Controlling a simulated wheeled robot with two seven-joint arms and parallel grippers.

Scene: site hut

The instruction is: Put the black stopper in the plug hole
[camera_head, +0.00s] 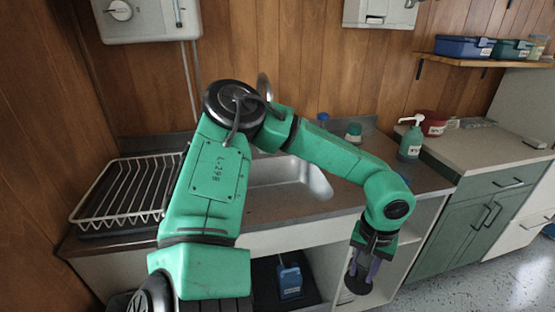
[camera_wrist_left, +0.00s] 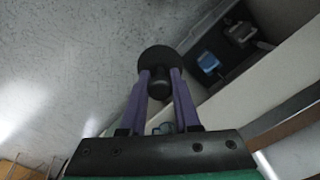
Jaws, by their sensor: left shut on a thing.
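My left gripper (camera_head: 367,270) hangs at the lower right of the head view, in front of the sink unit and below its worktop edge. Its purple fingers are shut on the black stopper (camera_head: 357,283). In the left wrist view the stopper (camera_wrist_left: 160,60) shows as a round black disc with a short knob between the fingertips (camera_wrist_left: 160,85). The steel sink basin (camera_head: 290,183) lies behind my left arm. The arm covers its left part, and the plug hole is hidden. My right gripper is out of the view.
A white dish rack (camera_head: 125,190) stands left of the sink. A green pump bottle (camera_head: 411,138) stands on the right worktop, and a small green-lidded jar (camera_head: 353,134) is behind the sink. A blue container (camera_head: 289,280) sits under the sink. The floor (camera_head: 480,265) at right is clear.

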